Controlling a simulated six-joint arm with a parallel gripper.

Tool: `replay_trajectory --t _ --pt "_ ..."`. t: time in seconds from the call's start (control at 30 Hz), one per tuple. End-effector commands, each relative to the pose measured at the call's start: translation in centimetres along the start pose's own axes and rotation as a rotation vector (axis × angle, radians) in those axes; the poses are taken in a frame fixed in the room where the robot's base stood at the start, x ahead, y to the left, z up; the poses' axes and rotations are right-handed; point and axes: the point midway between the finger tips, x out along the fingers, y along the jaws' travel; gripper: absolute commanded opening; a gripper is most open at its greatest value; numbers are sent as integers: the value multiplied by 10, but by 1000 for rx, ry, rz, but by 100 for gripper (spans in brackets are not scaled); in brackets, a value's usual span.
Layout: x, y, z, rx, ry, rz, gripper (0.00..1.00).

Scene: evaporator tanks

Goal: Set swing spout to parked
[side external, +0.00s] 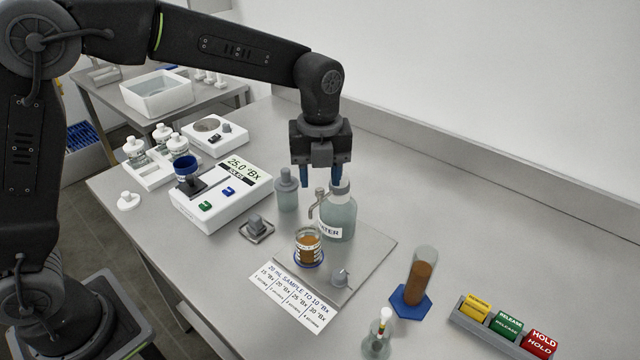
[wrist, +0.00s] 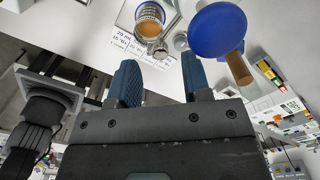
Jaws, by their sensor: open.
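The swing spout (side external: 319,196) is a small metallic curved tube at the left side of the clear water bottle (side external: 338,218). Its outlet end points left and downward, towards the space above the beaker of brown liquid (side external: 308,246). My gripper (side external: 320,180) points down with its blue fingers open and empty, just above the spout and the bottle's neck. From this view I cannot tell whether a finger touches either. In the wrist view, my gripper's fingers (wrist: 160,68) are apart with nothing between them.
A grey bottle (side external: 287,190) stands close left of the spout. A brown-filled cylinder (side external: 422,275) stands on a blue base at right, near coloured buttons (side external: 507,325). A white meter (side external: 222,195) is at left. The bench right of the bottle (side external: 440,210) is clear.

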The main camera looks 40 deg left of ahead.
Motion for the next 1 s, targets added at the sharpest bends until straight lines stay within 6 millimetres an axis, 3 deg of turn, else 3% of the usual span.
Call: replay_trajectory --t 0.2,0.57,1.0 --pt "23 0 0 -1 0 0 44" --pt "26 0 0 -1 0 0 43" --pt "26 0 0 -1 -1 0 1"
